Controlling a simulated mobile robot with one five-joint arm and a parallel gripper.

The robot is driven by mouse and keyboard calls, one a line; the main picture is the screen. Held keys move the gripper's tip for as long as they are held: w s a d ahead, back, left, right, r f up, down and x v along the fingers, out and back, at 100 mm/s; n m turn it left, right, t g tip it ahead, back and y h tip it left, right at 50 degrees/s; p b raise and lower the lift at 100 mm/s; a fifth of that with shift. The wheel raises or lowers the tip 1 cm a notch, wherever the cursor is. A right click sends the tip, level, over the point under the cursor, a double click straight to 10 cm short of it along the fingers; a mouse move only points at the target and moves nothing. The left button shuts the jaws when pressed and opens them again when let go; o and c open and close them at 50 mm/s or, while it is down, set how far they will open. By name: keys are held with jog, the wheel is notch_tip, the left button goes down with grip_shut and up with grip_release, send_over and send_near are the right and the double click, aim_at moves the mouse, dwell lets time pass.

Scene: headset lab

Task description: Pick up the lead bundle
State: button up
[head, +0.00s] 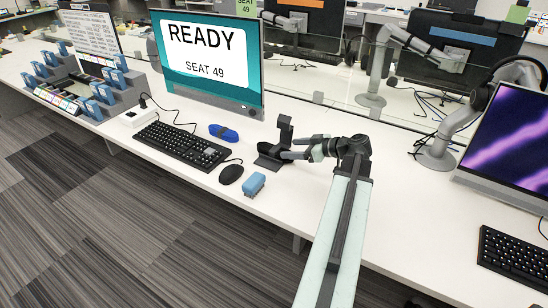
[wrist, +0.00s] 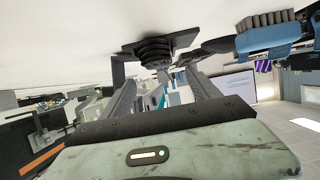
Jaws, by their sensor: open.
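A blue wound bundle (head: 223,133), which looks like a lead bundle, lies on the white desk behind the mouse in the head view. A dark ribbed coil-like piece (wrist: 154,50) sits on a black stand's foot (head: 268,163); it may be a bundled lead too, and I cannot tell which one the name means. My gripper (head: 288,152) reaches in from the right, low over the desk, beside the black stand. In the wrist view my gripper (wrist: 163,76) is open, its fingers apart and pointing toward the dark piece, with nothing seen held.
A black mouse (head: 231,174) and keyboard (head: 182,145) lie to the left. A blue block-like brush (head: 254,184) is near the front edge; it also shows in the wrist view (wrist: 262,40). The monitor (head: 207,60) stands behind.

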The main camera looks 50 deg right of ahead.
aim_at(277, 149)
jog(key=b+x, duration=0.2)
jog(key=x, duration=0.5)
jog(key=shift+f, duration=0.15)
grip_shut()
notch_tip(277, 149, up, 11)
jog(key=p, duration=1)
jog(key=shift+f, duration=0.25)
